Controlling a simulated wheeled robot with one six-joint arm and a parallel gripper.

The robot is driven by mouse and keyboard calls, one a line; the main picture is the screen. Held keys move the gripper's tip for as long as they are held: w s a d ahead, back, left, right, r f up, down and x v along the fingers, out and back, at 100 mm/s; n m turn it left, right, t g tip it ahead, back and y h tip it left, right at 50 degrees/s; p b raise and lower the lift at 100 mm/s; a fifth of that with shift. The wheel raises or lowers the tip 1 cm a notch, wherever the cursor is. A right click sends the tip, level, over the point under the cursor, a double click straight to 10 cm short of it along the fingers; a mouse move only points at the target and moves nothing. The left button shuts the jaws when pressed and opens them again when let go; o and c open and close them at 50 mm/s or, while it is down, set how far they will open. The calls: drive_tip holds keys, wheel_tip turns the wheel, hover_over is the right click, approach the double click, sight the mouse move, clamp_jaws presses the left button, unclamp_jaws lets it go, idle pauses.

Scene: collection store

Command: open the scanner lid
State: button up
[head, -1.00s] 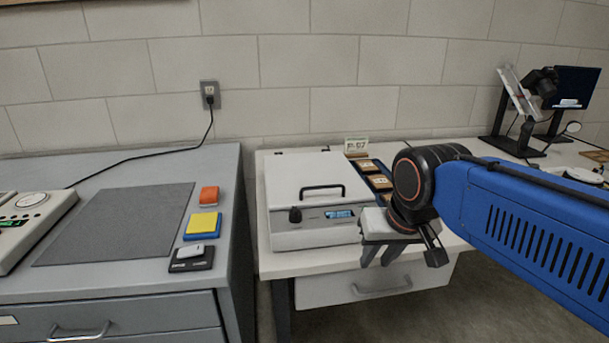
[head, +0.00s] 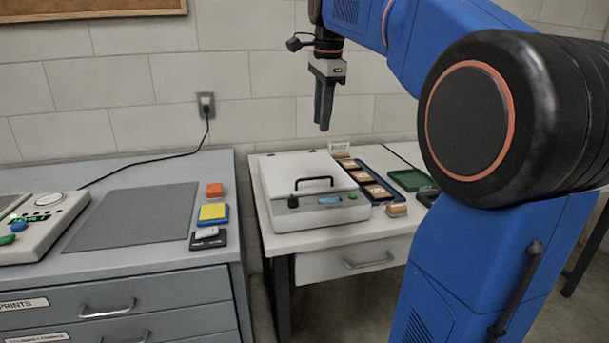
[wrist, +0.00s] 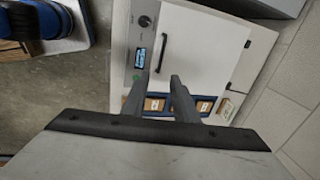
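The scanner (head: 343,213) is a white box on the white table, with a knob, a small blue display and a green button on its front. Its flat lid (head: 290,167) is down, and a black bar handle (head: 314,184) stands near the lid's front edge. My gripper (head: 324,128) points down, high above the scanner, and touches nothing. In the wrist view the fingers of my gripper (wrist: 160,73) are apart with nothing between them. The lid (wrist: 206,45) and handle (wrist: 162,52) show beyond the fingertips in that view.
A blue tray (head: 397,197) with several wooden-framed pieces lies right of the scanner, with a green tray (head: 405,180) beyond. A small card (head: 340,146) stands behind. The grey cabinet (head: 150,254) at left holds a dark mat (head: 135,216) and coloured blocks. The wall is close behind.

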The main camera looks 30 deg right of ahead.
hover_over(316, 189)
drive_tip(key=shift+m, duration=0.3)
drive_tip(key=s+x, duration=0.1)
drive_tip(key=x, duration=0.4)
drive_tip(key=s+x, duration=0.1)
drive_tip(key=x, duration=0.4)
drive_tip(key=s+x, duration=0.1)
drive_tip(key=x, duration=0.5)
drive_tip(key=shift+a+f, duration=0.4)
drive_tip(key=shift+f, duration=0.05)
clamp_jaws()
idle(0.4)
